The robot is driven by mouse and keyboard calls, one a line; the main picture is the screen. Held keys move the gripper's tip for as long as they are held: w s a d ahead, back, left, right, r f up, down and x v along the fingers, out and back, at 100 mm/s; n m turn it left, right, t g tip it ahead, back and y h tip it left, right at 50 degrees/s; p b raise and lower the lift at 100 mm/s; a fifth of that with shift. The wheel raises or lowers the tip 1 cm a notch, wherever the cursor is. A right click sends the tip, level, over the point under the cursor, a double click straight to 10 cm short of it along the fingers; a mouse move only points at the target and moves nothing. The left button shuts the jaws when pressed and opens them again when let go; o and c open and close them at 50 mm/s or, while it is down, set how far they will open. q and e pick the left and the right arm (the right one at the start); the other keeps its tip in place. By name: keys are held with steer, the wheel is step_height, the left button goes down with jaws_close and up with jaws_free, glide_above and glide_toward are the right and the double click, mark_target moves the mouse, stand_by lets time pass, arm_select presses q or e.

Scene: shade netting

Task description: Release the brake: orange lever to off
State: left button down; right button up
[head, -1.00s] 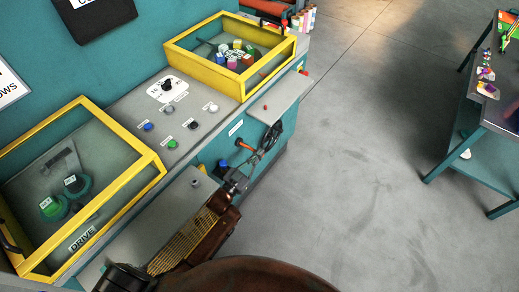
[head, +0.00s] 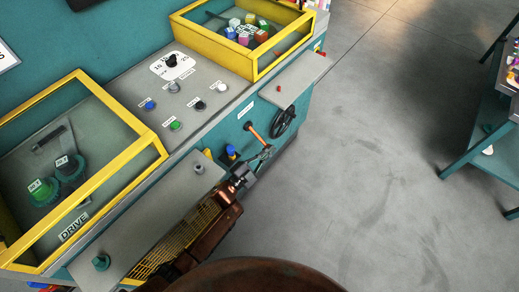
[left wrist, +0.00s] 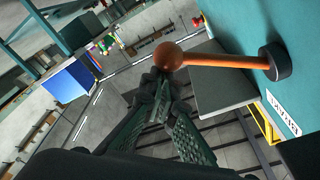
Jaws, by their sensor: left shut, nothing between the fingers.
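The orange brake lever (head: 255,133) sticks out from the teal front of the console in the head view. In the left wrist view the lever (left wrist: 220,61) runs from a black round pivot (left wrist: 275,62) to an orange ball knob (left wrist: 168,56). A label reading BRAKE (left wrist: 282,114) is beside the pivot. My left gripper (head: 265,153) is shut and empty by the lever's knob end. In the left wrist view its fingertips (left wrist: 160,85) are just below the knob; I cannot tell whether they touch. The right gripper is out of view.
A black handwheel (head: 284,122) is close to the right of the lever, under a grey shelf (head: 297,80). A blue knob (head: 231,152) is left of my gripper. Yellow-framed covers (head: 160,148) stand on the console. Open floor (head: 370,180) lies to the right.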

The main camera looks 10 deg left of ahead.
arm_select(q)
steer(key=shift+a+f, duration=0.15)
steer(key=shift+f, duration=0.1)
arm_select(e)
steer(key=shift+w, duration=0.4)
arm_select(q)
steer(key=shift+a+f, duration=0.1)
steer(key=shift+f, duration=0.05)
steer(key=v, duration=0.7)
steer(key=shift+s+r, duration=0.2)
steer(key=shift+r, duration=0.1)
